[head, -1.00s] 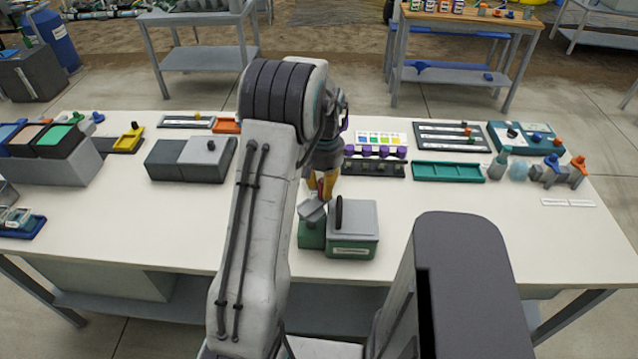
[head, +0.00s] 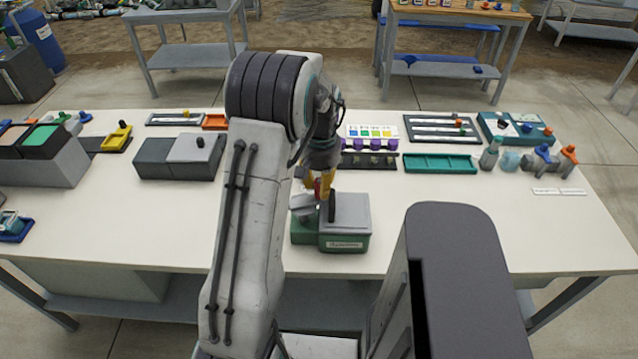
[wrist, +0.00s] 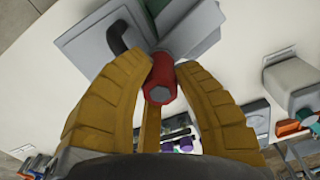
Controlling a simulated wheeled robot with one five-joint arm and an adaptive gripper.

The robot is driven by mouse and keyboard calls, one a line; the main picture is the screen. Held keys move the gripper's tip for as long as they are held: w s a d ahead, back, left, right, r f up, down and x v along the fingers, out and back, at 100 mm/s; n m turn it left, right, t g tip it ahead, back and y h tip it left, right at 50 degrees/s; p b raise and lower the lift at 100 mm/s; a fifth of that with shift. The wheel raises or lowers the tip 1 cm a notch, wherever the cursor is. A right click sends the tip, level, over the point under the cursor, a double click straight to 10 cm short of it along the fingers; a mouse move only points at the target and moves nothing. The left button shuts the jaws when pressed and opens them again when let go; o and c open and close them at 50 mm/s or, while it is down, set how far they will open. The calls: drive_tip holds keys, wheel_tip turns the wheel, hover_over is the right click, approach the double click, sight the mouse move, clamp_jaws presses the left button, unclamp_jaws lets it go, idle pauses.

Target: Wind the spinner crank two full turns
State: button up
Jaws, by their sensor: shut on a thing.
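The spinner is a green box with a grey lid (head: 350,209) near the front middle of the table in the head view. Its lid also shows at the top of the wrist view (wrist: 88,32). The crank's red grip (wrist: 161,80) sits between the yellow fingers of my gripper (wrist: 158,70) in the wrist view. My gripper is shut on this grip, above the lid's left side in the head view. My arm and fingers hide part of the crank.
A grey block (head: 182,152) stands left of my arm. Bottles and valve fittings (head: 545,159) stand at right. The table front is mostly clear.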

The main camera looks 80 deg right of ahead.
drive_tip(key=shift+a, duration=0.1)
drive_tip(key=shift+s+a+f+b, duration=0.1)
drive_tip(key=shift+s+a+b, duration=0.1)
drive_tip(key=shift+a+b, duration=0.7)
drive_tip(key=shift+a, duration=0.3)
drive_tip(key=shift+a, duration=0.1)
drive_tip(key=shift+w+a+b, duration=0.15)
drive_tip(key=shift+w+a, duration=0.1)
drive_tip(key=shift+a, duration=0.25)
drive_tip(key=shift+w+a+b, duration=0.15)
drive_tip(key=shift+w+a, duration=0.1)
drive_tip(key=shift+a, duration=0.25)
drive_tip(key=shift+w, duration=0.1)
drive_tip(key=shift+w+a+b, duration=0.35)
drive_tip(key=shift+w+a, duration=0.3)
drive_tip(key=shift+w, duration=0.2)
drive_tip(key=shift+w, duration=0.1)
